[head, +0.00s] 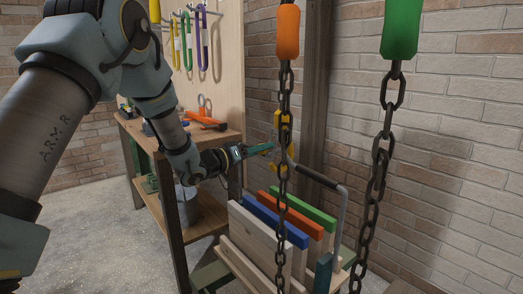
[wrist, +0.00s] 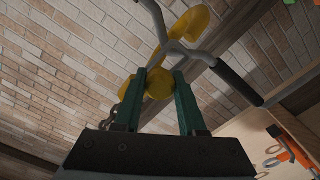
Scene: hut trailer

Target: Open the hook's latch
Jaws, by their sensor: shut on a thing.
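The yellow hook (head: 284,128) is partly hidden behind a chain in the head view. In the wrist view the hook (wrist: 190,24) curves around the grey bar of a handle (wrist: 234,80) with a dark grip. My gripper (head: 268,149) reaches it from the left. In the wrist view its teal fingers (wrist: 160,80) are shut on a rounded yellow piece of the hook, below the curve. I cannot clearly make out the latch; I cannot tell whether it is open.
A crate (head: 262,228) with coloured boards stands below the handle. Two dark chains (head: 371,180) with orange and green sleeves hang in front. A workbench (head: 222,137) with tools stands at left, before a brick wall (head: 440,130).

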